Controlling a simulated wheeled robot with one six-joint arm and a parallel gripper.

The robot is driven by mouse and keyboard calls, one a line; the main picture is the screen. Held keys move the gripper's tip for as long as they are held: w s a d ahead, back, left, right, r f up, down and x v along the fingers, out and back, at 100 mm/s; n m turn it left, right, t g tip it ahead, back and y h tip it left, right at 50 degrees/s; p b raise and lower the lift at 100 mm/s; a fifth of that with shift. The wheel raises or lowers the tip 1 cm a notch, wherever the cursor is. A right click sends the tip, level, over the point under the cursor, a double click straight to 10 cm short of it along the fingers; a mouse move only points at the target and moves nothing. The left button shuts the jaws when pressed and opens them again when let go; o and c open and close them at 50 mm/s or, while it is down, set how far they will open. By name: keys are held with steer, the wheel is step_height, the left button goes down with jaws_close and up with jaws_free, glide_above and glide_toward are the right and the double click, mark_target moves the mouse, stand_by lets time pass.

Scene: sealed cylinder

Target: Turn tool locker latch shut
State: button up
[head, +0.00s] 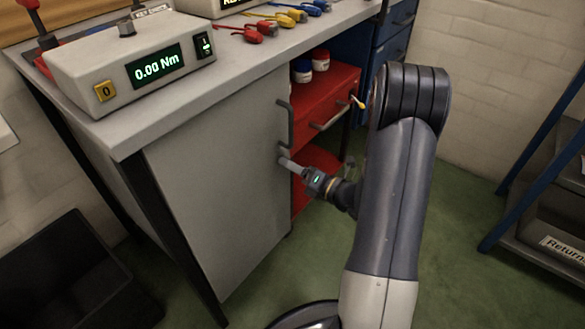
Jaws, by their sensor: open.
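The tool locker is the grey cabinet with a flat grey door (215,185) under the workbench. A dark bar handle (284,123) stands on the door near its right edge. My gripper (287,164) is at the door's right edge, just below the handle, with its fingers pointing left toward the door. The latch is not clearly visible; the fingertips cover the spot beneath the handle. I cannot tell whether the fingers touch anything.
A torque tester reading 0.00 Nm (157,66) stands on the bench top (115,135). Right of the locker is a red drawer unit (340,85) with jars on it. A black bin (75,275) is at lower left, a shelf rack (550,215) at right. Green floor is clear between.

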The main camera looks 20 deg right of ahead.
steer(key=shift+w+a, duration=0.2)
steer(key=shift+w, duration=0.15)
steer(key=c, duration=1)
steer(key=shift+n, duration=0.4)
steer(key=n+b, duration=0.6)
steer(key=n, duration=0.3)
steer(key=shift+f, duration=0.1)
steer(key=shift+n, duration=0.4)
steer(key=o, duration=1)
